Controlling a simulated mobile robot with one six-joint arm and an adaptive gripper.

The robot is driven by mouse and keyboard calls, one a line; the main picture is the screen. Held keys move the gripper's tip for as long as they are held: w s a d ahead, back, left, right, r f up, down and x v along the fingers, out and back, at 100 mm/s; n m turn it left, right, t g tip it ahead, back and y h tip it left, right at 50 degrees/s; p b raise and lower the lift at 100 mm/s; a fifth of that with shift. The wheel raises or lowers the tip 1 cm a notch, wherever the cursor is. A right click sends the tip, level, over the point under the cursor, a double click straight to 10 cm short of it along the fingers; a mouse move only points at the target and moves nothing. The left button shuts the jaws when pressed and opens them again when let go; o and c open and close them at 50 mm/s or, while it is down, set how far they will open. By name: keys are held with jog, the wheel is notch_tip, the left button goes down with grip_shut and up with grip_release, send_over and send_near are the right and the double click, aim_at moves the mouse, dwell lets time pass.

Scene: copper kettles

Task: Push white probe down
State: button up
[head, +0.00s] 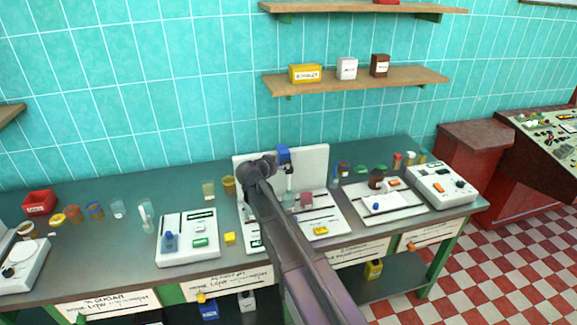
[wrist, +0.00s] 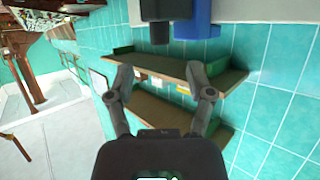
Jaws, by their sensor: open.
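A device with a tall white back panel (head: 315,160) stands on the bench and carries a blue block (head: 283,153). My arm's end is just left of the block and covers part of the device. My gripper (wrist: 158,72) is open in the wrist view, with nothing between its fingers. I cannot clearly make out the probe there.
A white instrument with a blue part (head: 188,237) stands left of the device. Another white instrument (head: 384,203) and a white control box (head: 441,186) stand to the right. Small jars and cups line the bench back. Wooden shelves (head: 355,82) hang on the tiled wall above.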

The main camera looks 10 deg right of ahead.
aim_at(287, 162)
jog(key=b+x, duration=0.2)
jog(key=x, duration=0.5)
jog(key=shift+w+d+f, duration=0.1)
grip_shut()
